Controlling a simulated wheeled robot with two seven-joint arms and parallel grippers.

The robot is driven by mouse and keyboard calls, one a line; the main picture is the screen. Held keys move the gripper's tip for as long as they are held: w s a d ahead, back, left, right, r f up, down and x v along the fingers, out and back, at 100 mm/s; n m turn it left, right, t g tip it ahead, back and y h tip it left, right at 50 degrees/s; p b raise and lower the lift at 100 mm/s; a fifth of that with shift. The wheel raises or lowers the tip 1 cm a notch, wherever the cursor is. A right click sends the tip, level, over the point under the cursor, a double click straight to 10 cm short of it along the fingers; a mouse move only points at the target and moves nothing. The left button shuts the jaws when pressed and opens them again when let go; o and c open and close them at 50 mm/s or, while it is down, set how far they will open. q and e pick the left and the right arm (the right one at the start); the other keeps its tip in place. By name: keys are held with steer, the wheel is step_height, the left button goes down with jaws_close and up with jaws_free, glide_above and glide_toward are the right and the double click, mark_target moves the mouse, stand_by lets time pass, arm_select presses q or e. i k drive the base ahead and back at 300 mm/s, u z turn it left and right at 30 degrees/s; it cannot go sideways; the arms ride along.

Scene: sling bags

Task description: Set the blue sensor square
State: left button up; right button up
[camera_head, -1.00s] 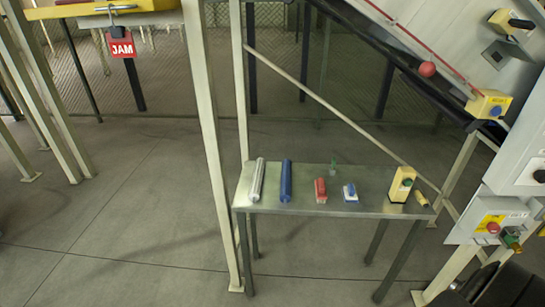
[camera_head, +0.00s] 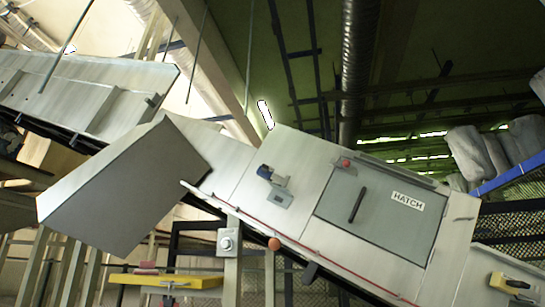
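A small blue sensor (camera_head: 265,172) sits on a grey bracket (camera_head: 279,193) on the upper part of the sloping metal chute, left of the hatch. It looks turned at an angle to the bracket; its exact angle is too small to tell. Neither of my grippers is in view.
The chute's hatch (camera_head: 375,215) is closed and has a black handle (camera_head: 357,205). A red knob (camera_head: 346,163) is at its top edge. A red ball (camera_head: 274,243) is at the chute's lower edge. A yellow tray-like part (camera_head: 195,282) is below left. A yellow box (camera_head: 510,284) is at lower right.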

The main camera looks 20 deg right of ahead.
mark_target(264, 170)
steer(key=u, duration=0.7)
steer(key=i, duration=0.6)
steer(key=z, duration=0.1)
